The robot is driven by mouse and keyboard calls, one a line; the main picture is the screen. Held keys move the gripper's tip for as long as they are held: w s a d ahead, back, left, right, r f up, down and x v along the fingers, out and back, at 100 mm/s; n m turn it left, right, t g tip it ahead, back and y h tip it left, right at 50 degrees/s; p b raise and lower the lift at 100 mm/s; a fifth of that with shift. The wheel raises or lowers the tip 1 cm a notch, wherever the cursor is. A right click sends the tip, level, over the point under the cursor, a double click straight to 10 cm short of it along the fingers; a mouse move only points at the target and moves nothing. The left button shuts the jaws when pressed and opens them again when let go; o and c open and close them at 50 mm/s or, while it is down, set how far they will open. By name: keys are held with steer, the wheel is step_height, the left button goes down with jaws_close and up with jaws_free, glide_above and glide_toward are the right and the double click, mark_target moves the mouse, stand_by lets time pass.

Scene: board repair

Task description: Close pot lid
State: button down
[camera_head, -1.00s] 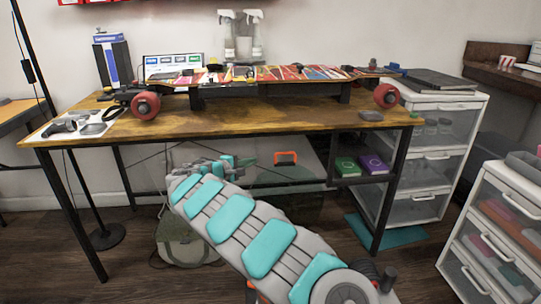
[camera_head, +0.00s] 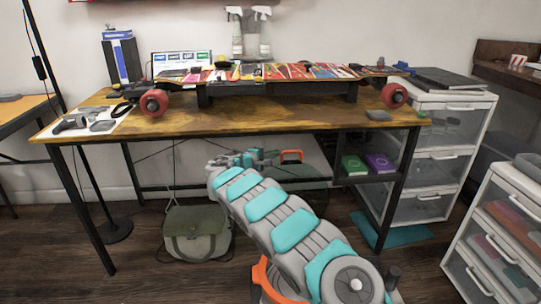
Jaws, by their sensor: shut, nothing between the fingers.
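No pot or pot lid can be made out in the head view. My arm reaches from the bottom right toward the space under the wooden table (camera_head: 250,123). My gripper (camera_head: 270,157) shows small at the far end of the arm, below the tabletop. It is shut and empty. Its fingers are partly hidden by the arm, and their detail is hard to make out.
A skateboard with red wheels (camera_head: 154,102) lies across the table. A small grey object (camera_head: 378,114) is near the table's right end. A bag (camera_head: 197,235) sits on the floor below. White drawer units (camera_head: 447,111) stand at the right. An orange handle (camera_head: 291,156) shows under the table.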

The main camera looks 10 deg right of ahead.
steer(key=shift+s+d+r, duration=0.15)
steer(key=shift+s+r, duration=0.05)
steer(key=shift+s, duration=0.6)
steer(key=shift+s+d+r, duration=0.1)
steer(key=shift+s+r, duration=0.05)
steer(key=shift+s, duration=0.6)
